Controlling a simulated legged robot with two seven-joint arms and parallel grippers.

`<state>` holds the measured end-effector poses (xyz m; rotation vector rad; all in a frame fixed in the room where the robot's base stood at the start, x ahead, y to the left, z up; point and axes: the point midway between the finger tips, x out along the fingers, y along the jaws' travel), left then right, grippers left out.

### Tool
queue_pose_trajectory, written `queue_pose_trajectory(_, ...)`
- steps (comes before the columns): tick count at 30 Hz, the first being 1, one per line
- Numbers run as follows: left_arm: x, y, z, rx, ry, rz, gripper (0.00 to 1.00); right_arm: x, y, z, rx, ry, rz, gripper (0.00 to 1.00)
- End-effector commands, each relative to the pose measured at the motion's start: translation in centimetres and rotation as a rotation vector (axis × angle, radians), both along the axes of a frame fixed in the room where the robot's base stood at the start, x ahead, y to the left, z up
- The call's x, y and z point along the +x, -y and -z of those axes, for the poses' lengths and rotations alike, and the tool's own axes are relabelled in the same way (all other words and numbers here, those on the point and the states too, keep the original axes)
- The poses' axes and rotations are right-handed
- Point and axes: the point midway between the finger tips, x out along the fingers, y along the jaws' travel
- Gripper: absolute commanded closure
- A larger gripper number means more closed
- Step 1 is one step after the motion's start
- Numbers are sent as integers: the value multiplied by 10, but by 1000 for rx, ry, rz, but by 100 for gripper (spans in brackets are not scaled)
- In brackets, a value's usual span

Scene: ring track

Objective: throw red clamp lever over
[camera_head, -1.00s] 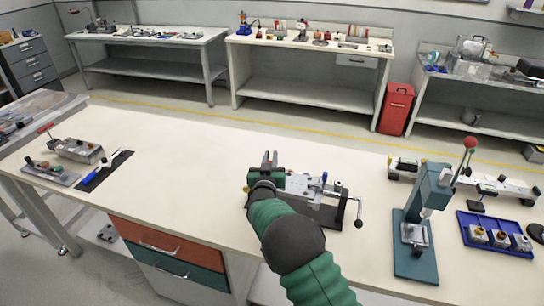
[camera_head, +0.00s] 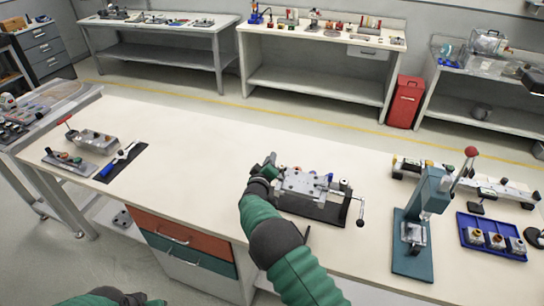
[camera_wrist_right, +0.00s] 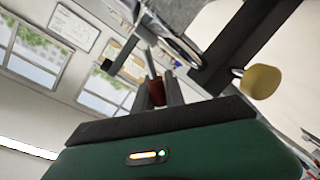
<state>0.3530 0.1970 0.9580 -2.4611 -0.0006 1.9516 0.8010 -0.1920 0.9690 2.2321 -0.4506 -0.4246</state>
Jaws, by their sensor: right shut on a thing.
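The clamp fixture (camera_head: 312,190), a silver plate on a dark base with a crank at its right end, sits on the bench in the middle of the head view. My right gripper (camera_head: 268,165) is at its left end. In the right wrist view, the fingers of the right gripper (camera_wrist_right: 158,93) are shut on the red clamp lever (camera_wrist_right: 156,91), whose red grip shows between them. A metal rod runs up from the grip. In the head view the lever is hidden by my gripper. My left gripper is not in view.
A teal press (camera_head: 412,235) with a red knob stands right of the fixture, by a blue tray (camera_head: 492,238) of small parts. A second fixture (camera_head: 92,140) with a red-tipped lever is at the left. The bench (camera_head: 195,150) between is clear.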

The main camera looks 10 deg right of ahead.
Motion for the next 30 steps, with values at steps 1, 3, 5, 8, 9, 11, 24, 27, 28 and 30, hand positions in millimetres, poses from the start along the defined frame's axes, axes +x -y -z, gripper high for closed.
queue_pose_trajectory(1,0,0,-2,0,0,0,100,1,-3,0,-14,-10,-4,100)
queue_pose_trajectory(3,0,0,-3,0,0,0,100,1,-4,2,-34,-24,-4,100)
queue_pose_trajectory(5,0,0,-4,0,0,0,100,1,-4,3,-48,-34,-4,100)
queue_pose_trajectory(8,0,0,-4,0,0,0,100,2,-5,3,-64,-44,-4,100)
queue_pose_trajectory(9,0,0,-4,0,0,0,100,2,-5,4,-69,-47,-4,100)
queue_pose_trajectory(11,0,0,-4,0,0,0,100,2,-5,4,-74,-50,-5,100)
queue_pose_trajectory(24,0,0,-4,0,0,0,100,2,-5,5,-77,-53,-5,77)
queue_pose_trajectory(27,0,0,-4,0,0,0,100,2,-5,5,-76,-54,-4,64)
queue_pose_trajectory(28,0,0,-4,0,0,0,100,2,-4,5,-76,-54,-4,63)
queue_pose_trajectory(30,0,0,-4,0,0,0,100,2,-4,6,-76,-54,-4,63)
